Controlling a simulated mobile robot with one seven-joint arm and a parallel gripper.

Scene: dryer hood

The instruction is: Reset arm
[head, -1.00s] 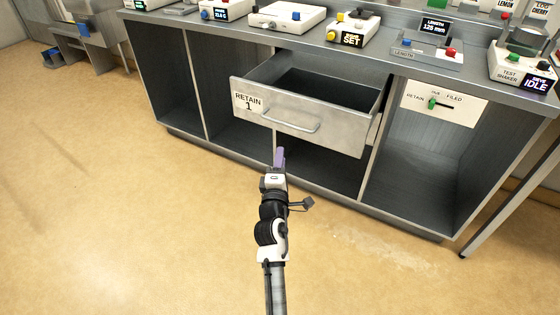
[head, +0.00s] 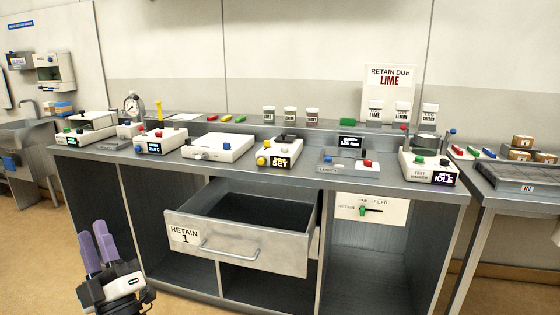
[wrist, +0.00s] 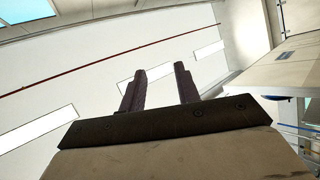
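My gripper (head: 92,231) is at the lower left of the head view, in front of the bench and left of the open drawer. Its two purple fingers point up, apart from each other, with nothing seen between them. The wrist view shows the two fingers (wrist: 160,70) dark and apart against the ceiling, with an empty gap. The rest of my arm is mostly below the frame.
A grey drawer (head: 240,250) labelled RETAIN 1 stands pulled out and looks empty. The bench (head: 300,172) carries several devices, including a test shaker (head: 430,168) reading IDLE. A RETAIN DUE LIME sign (head: 389,78) stands behind. Open floor lies at left.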

